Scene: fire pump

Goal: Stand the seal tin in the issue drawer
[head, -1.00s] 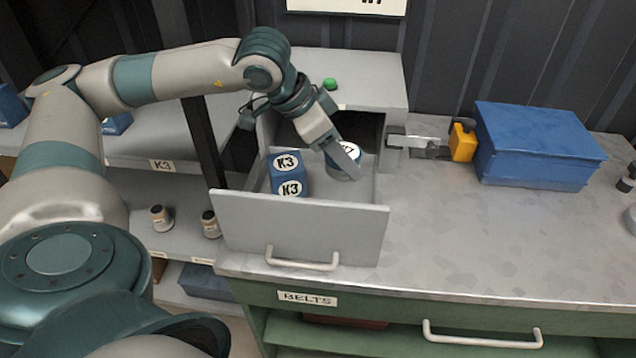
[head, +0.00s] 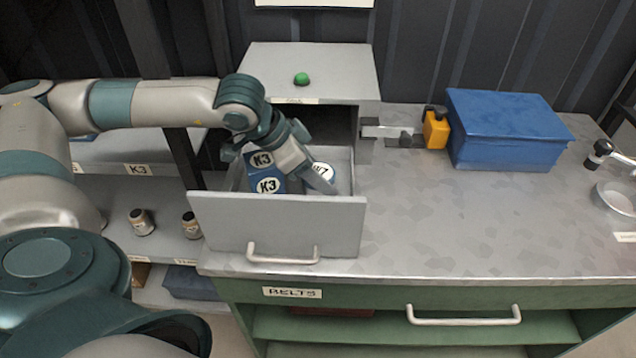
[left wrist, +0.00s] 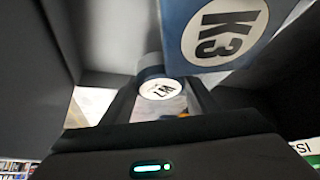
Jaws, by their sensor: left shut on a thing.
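The seal tin, a short round tin with a white top marked W7 (head: 324,170), is inside the open grey drawer (head: 277,226), towards its right side. My left gripper (head: 322,183) reaches in from above and is shut on the tin. In the left wrist view the tin (left wrist: 152,72) sits upright-looking between the fingertips (left wrist: 162,97). A blue box marked K3 (head: 268,184) stands in the drawer just left of the tin; it also shows in the left wrist view (left wrist: 222,35). Whether the tin touches the drawer floor is hidden. My right gripper is not in view.
Small jars (head: 142,222) stand on the left shelf. The bench front is clear.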

